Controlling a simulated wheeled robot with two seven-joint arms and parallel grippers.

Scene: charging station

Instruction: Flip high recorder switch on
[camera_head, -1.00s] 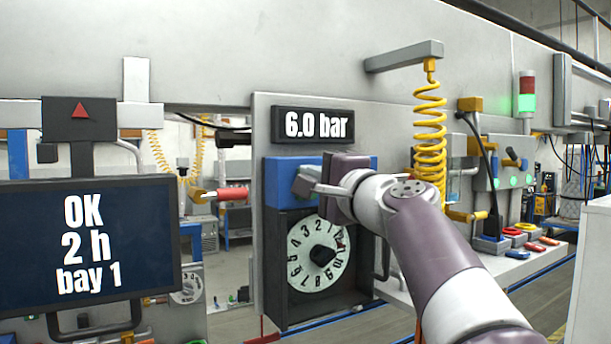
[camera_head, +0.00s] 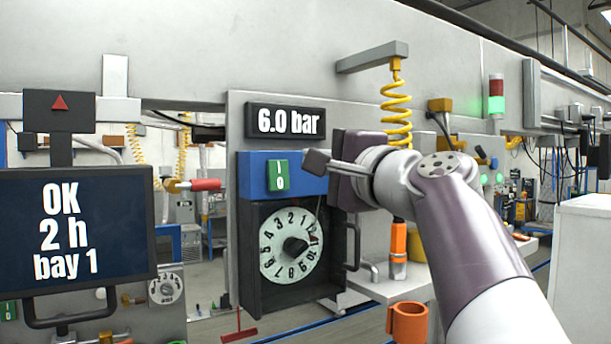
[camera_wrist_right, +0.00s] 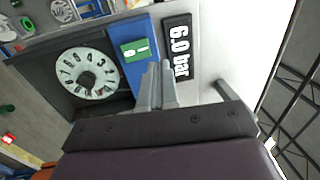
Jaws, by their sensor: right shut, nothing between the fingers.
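The recorder is a dark box with a round white numbered dial (camera_head: 287,242) and a black knob. Above the dial is a blue panel (camera_head: 245,176) carrying a green rocker switch (camera_head: 278,176) marked I and 0. The switch also shows in the right wrist view (camera_wrist_right: 136,50). I cannot tell which side of it is pressed. My right gripper (camera_head: 318,163) is shut and empty, just right of the switch and apart from it. In the right wrist view its closed fingers (camera_wrist_right: 156,76) point toward the panel beside the switch. My left gripper is out of view.
A black "6.0 bar" sign (camera_head: 285,121) is above the panel. A screen (camera_head: 80,228) reading "OK 2 h bay 1" stands at left. A yellow coiled hose (camera_head: 397,110) hangs behind my right arm. An orange holder (camera_head: 408,322) is below it.

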